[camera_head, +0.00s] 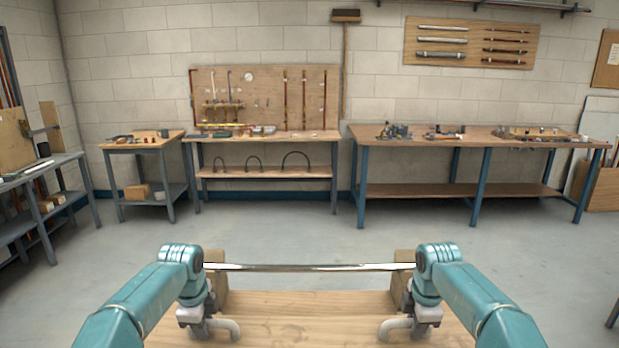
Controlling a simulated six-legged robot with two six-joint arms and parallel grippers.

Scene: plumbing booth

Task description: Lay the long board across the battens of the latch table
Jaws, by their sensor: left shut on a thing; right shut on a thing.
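A pale wooden board (310,325) spans the bottom middle of the head view, and its near edge is cut off by the frame. Two light grey curved handles stand near its left (225,326) and right ends (393,327). My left gripper (205,322) is shut at the left handle. My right gripper (413,322) is shut at the right handle. Both seem to grip the board by these handles. A shiny metal pipe (310,267) runs across the board's far side between two brown wooden blocks. I cannot make out the latch table or its battens.
Open grey floor (290,229) lies beyond the board. A blue-legged workbench (470,134) stands at the back right, a wooden bench (262,138) at the back middle, and a small table (140,144) left of it. Grey shelving (40,170) stands at the left edge.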

